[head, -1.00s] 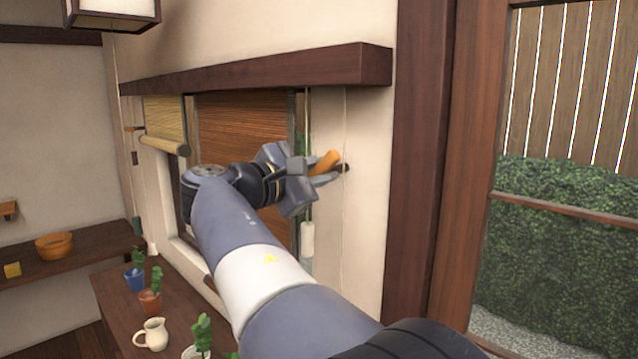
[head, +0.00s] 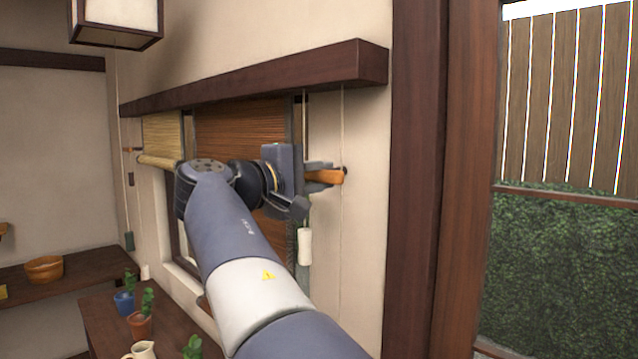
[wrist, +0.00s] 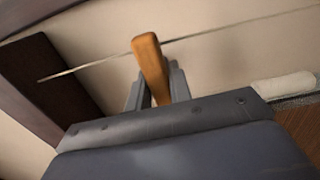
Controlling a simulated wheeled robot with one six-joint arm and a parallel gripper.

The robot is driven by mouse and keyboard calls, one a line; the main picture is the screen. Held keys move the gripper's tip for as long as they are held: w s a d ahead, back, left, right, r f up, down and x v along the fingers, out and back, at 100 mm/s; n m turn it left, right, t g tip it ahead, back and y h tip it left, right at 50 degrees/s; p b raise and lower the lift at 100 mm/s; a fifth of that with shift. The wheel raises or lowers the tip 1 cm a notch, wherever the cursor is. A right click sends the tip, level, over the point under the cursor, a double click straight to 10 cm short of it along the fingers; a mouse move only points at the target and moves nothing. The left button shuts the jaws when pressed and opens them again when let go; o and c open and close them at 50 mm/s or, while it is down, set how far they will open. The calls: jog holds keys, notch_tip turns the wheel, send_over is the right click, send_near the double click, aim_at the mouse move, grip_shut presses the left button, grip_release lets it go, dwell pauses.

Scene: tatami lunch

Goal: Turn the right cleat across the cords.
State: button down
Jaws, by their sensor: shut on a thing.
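The right cleat (head: 326,176) is an orange-brown wooden bar on the pale wall beside the window. It lies about level in the head view. My gripper (head: 316,170) is shut on it; the fingers hide part of the bar. In the wrist view the cleat (wrist: 147,55) stands up from between my fingers (wrist: 158,88), and a thin cord (wrist: 200,34) passes by its far end. In the head view a cord (head: 342,125) hangs from the dark beam past the cleat's right end. Whether the bar touches this cord I cannot tell.
A white cord weight (head: 304,247) hangs below my gripper. A dark beam (head: 330,70) juts out above. Another blind (head: 162,130) with its own cleat (head: 134,149) is at the left. Potted plants (head: 140,322) and a jug (head: 140,351) stand on the low shelf.

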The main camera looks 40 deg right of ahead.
jog(key=shift+m, duration=0.3)
jog(key=c, duration=1.3)
grip_release()
jog(key=shift+a, duration=0.1)
jog(key=a, duration=0.3)
jog(key=a+b, duration=0.1)
jog(key=a, duration=0.3)
jog(key=s+a, duration=0.1)
jog(key=a, duration=0.2)
jog(key=shift+a+b, duration=0.3)
jog(key=d, duration=0.3)
jog(key=d+p, duration=0.1)
jog(key=d, duration=0.3)
jog(key=w+d, duration=0.1)
jog(key=d, duration=0.2)
jog(key=shift+d+p, duration=0.3)
jog(key=shift+d, duration=0.1)
